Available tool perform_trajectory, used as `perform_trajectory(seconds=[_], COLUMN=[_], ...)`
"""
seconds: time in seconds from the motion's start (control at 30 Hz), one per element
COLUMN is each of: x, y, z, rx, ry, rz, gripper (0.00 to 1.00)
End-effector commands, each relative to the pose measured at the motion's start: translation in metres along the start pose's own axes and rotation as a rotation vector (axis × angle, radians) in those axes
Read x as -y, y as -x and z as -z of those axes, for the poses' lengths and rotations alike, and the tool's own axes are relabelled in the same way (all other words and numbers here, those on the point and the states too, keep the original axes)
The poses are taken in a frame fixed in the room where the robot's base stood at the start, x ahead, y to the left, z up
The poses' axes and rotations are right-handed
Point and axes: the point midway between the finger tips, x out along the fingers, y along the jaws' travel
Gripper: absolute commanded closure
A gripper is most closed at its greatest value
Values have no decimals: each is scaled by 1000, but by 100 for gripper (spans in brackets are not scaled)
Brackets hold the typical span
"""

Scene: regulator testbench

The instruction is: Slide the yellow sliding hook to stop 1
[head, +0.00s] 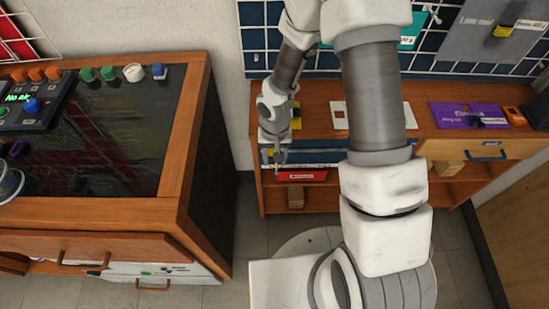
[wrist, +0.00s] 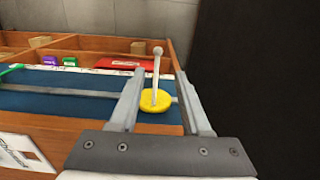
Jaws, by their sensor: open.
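The yellow sliding hook (wrist: 155,100) shows in the wrist view as a round yellow base with a pale upright rod ending in a small knob. It sits at a grey rail (wrist: 75,92) that runs across a blue panel (wrist: 45,80). My gripper (wrist: 160,73) is open, with one finger on each side of the rod. I cannot tell whether either finger touches it. In the head view my gripper (head: 274,160) is at the left end of the wooden bench, with a bit of yellow beside it. I cannot make out a stop 1 marking.
The wooden bench (head: 420,125) carries a purple card (head: 465,113) and an orange device (head: 514,115). A red box (head: 302,174) lies on its lower shelf. A dark-topped console (head: 120,130) stands at left, with a floor gap between. A dark surface (wrist: 270,70) closes the wrist view's right side.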

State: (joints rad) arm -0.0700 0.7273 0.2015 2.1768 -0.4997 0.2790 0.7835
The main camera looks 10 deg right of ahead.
Motion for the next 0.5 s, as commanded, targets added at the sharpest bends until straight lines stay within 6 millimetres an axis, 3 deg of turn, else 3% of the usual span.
perform_trajectory(seconds=[0.5], x=[0], y=[121], z=[1], rx=[-5], ry=[-2], rz=[2], gripper=[52])
